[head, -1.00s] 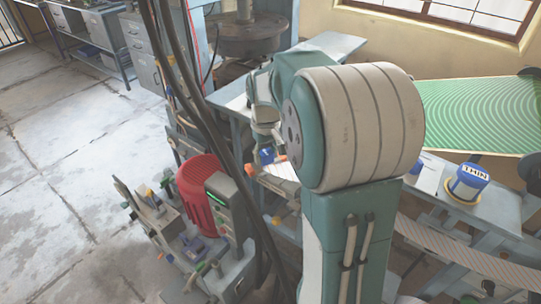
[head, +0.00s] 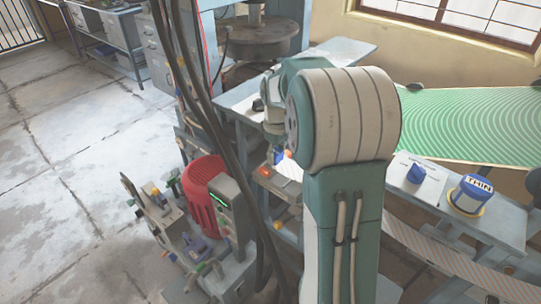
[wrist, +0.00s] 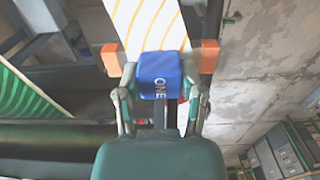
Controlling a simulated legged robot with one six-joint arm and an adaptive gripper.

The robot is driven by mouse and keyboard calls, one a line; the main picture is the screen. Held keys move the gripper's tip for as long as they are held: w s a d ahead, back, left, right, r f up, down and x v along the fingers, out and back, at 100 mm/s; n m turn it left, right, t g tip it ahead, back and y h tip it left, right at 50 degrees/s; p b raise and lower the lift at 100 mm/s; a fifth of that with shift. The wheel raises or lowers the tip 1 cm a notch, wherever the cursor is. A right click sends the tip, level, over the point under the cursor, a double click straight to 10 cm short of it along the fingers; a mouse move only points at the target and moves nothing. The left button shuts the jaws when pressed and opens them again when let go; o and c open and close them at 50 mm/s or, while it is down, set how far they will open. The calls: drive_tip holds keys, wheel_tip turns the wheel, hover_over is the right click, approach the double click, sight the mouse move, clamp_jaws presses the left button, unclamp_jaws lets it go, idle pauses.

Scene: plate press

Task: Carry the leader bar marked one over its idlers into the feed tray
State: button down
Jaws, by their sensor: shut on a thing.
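The leader bar marked ONE (wrist: 160,70) shows blue in the middle of the wrist view. My gripper (wrist: 160,92) is shut on it, with a finger at each side. A white web with pale orange stripes (wrist: 150,25) runs from the bar toward the top of the wrist view. An orange block (wrist: 111,60) stands left of the bar and another (wrist: 209,57) right of it; I cannot tell what they belong to. In the head view, a small blue part (head: 279,154) and striped web (head: 290,168) show beside my arm, which hides most of the gripper. I cannot pick out the feed tray or idlers with certainty.
A press with a round dark platen (head: 255,38) stands at the back. A red motor (head: 203,195) is at lower left. A blue pot marked TWIN (head: 473,193) and a blue block (head: 416,173) sit on a bench at right, below a green patterned sheet (head: 465,125). Open floor lies left.

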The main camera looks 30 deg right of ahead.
drive_tip(key=shift+w+d+f, duration=0.3)
drive_tip(key=shift+d+f, duration=0.05)
drive_tip(key=shift+d, duration=0.5)
drive_tip(key=shift+w+d+f, duration=0.3)
drive_tip(key=shift+d+f, duration=0.1)
drive_tip(key=shift+d, duration=0.45)
drive_tip(key=shift+w+d+f, duration=0.3)
drive_tip(key=shift+d+f, duration=0.05)
drive_tip(key=shift+d, duration=0.5)
drive_tip(key=shift+d+f, duration=0.2)
drive_tip(key=shift+f, duration=2.65)
drive_tip(key=shift+c, duration=0.6)
unclamp_jaws()
wheel_tip(320, 180, up, 12)
drive_tip(key=shift+w, duration=0.1)
